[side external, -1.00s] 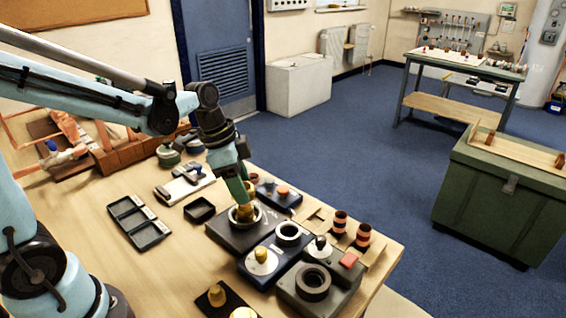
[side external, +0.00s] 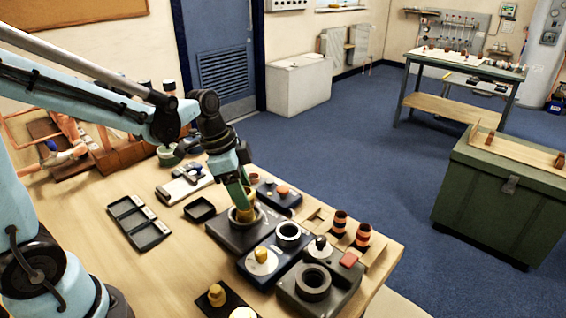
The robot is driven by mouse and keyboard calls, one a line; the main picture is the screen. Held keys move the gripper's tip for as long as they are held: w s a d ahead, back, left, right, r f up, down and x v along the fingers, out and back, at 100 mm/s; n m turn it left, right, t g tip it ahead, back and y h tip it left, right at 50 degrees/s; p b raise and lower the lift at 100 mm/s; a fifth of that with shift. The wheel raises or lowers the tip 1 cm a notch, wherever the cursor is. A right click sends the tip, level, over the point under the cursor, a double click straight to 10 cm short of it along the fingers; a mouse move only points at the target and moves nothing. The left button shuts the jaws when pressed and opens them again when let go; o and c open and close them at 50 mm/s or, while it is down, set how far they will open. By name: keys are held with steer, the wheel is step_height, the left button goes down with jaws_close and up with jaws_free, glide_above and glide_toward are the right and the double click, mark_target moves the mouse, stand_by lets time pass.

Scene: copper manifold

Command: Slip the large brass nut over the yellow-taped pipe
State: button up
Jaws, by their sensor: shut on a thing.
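My gripper (side external: 243,207) points down over a dark box (side external: 222,233) with a round ring seat on the near table. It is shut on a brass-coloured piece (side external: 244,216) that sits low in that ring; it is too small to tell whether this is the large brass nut. Copper pipework (side external: 105,150) stands on a wooden base at the back left, partly hidden behind my arm. I cannot make out yellow tape on any pipe.
A blue box with a brass knob (side external: 262,255) and a grey box with a black ring (side external: 313,282) stand close on the right. Copper-banded cylinders (side external: 340,222) stand beyond. Bare table lies front left.

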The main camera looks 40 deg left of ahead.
steer(key=shift+f, duration=0.3)
stand_by(0.4)
steer(key=o, duration=1.5)
steer(key=shift+r, duration=4)
